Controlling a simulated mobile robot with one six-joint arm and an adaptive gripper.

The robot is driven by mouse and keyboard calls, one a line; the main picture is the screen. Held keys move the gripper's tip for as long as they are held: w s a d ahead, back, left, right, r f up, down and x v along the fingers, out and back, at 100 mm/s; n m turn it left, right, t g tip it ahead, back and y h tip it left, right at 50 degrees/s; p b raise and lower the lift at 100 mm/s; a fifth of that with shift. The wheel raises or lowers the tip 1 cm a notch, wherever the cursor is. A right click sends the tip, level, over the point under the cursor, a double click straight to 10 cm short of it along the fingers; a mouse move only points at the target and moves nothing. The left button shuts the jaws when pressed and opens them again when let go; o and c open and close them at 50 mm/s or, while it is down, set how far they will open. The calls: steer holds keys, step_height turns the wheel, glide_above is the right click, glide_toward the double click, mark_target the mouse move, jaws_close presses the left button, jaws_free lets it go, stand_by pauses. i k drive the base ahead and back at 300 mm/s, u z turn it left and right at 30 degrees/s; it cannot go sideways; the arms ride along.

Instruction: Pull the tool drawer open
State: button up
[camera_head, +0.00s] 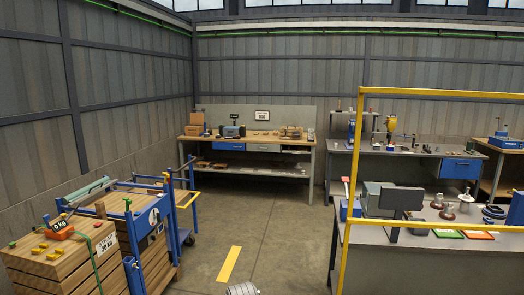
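Several drawers show, and I cannot tell which one is the tool drawer. A blue drawer (228,146) sits under the top of the back workbench (310,143), and a grey drawer (264,148) is beside it on the right. Another blue drawer (460,168) hangs under the right workbench (428,156). All of these look shut, though they are small and far off. My gripper is not in view. A grey ribbed round piece at the bottom edge is cut off, and I cannot tell what it is.
A blue-framed cart (186,205) and wooden crates (50,262) stand at the left. A yellow rail frame (359,130) crosses the right side, before a grey table (440,262) with instruments. The middle floor (270,215) is clear, with a yellow stripe (230,264).

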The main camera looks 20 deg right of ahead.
mark_target(251, 146)
steer(key=z, duration=0.15)
steer(key=i, duration=1.15)
steer(key=z, duration=0.35)
steer(key=i, duration=0.8)
steer(key=z, duration=0.45)
steer(key=i, duration=3.8)
steer(key=u, duration=0.1)
